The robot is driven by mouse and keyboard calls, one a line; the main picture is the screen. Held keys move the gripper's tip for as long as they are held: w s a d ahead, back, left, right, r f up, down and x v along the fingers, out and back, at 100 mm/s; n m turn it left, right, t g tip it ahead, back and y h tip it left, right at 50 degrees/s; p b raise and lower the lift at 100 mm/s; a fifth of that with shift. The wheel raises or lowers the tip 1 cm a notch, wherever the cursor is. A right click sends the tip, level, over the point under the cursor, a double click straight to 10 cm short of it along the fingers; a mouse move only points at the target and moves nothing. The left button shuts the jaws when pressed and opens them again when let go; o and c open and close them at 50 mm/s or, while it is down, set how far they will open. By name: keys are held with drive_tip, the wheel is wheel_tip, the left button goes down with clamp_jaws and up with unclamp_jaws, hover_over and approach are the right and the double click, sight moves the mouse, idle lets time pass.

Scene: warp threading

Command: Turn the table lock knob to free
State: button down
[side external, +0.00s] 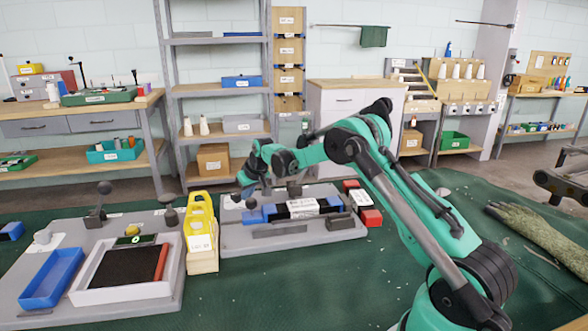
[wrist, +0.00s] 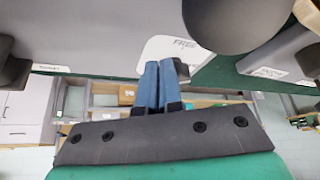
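A large dark round knob (wrist: 235,18) fills the upper right of the wrist view. A white label reading FREE (wrist: 185,46) lies beside it on the grey surface. My gripper (wrist: 159,64) has its two blue fingers together with nothing visible between them. The fingertips are beside the label and apart from the knob in the picture. In the side view my gripper (side external: 246,190) is low over the left end of the right grey base plate (side external: 300,240). A small dark knob (side external: 250,204) shows just below it; I cannot tell whether it is the same knob.
A yellow holder (side external: 201,228) stands left of the plate. A left grey base carries a blue tray (side external: 52,278), a black-bottomed tray (side external: 125,265) and upright dark knobs (side external: 168,200). Red blocks (side external: 371,217) lie right of the plate.

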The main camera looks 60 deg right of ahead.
drive_tip(key=shift+s, duration=0.1)
idle(0.3)
drive_tip(key=shift+s, duration=0.25)
drive_tip(key=shift+r, duration=3)
drive_tip(key=shift+w+a+f, duration=0.15)
drive_tip(key=shift+a+f, duration=0.3)
drive_tip(key=shift+f, duration=0.55)
drive_tip(key=shift+w+a+f, duration=0.2)
drive_tip(key=shift+a+f, duration=0.2)
drive_tip(key=shift+f, duration=0.6)
drive_tip(key=shift+w+a+f, duration=0.15)
drive_tip(key=shift+a+f, duration=0.3)
drive_tip(key=shift+f, duration=0.55)
drive_tip(key=shift+w+d, duration=0.2)
